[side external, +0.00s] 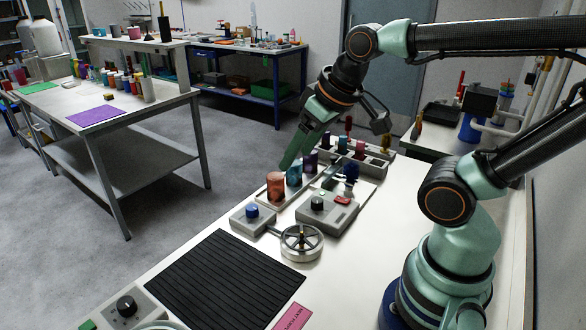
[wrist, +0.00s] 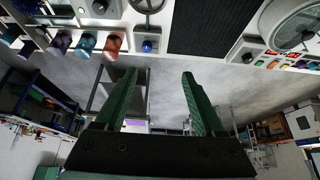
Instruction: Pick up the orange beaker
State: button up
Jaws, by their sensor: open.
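The orange beaker (side external: 276,186) is a reddish-orange cylinder standing at the near end of a row of beakers on the bench, in the side view. In the wrist view the orange beaker (wrist: 113,43) is at the upper left, beyond the left fingertip and apart from it. My gripper (side external: 306,165) is above and around the row's far part in the side view; its exact height is hard to judge. In the wrist view my gripper (wrist: 159,75) has its two green fingers wide apart, with only floor and bench edge between them.
A blue beaker (side external: 294,174) and a purple beaker (side external: 310,161) stand close beside the orange one. A blue-knob box (side external: 252,216), a handwheel (side external: 301,242) and a control box (side external: 328,212) are near. A black ribbed mat (side external: 222,278) lies in front.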

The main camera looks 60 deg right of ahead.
jog(key=w+d+m+g, duration=0.1)
jog(key=w+d+m, duration=0.2)
jog(key=w+m, duration=0.15)
jog(key=m+g, duration=0.5)
jog(key=m, duration=0.8)
send_over(274, 176)
notch_tip(274, 176, down, 12)
jog(key=shift+a+r, duration=0.1)
jog(key=shift+r, duration=0.05)
jog(key=shift+f+m, duration=0.25)
jog(key=shift+f, duration=0.05)
notch_tip(274, 176, down, 6)
jog(key=shift+f, duration=0.2)
jog(key=shift+s+d+f, duration=0.1)
jog(key=shift+d+f, duration=0.05)
jog(key=shift+f, duration=1.2)
jog(key=shift+d+f, duration=0.15)
jog(key=shift+f, duration=1.2)
jog(key=shift+c, duration=0.3)
jog(key=c, duration=0.9)
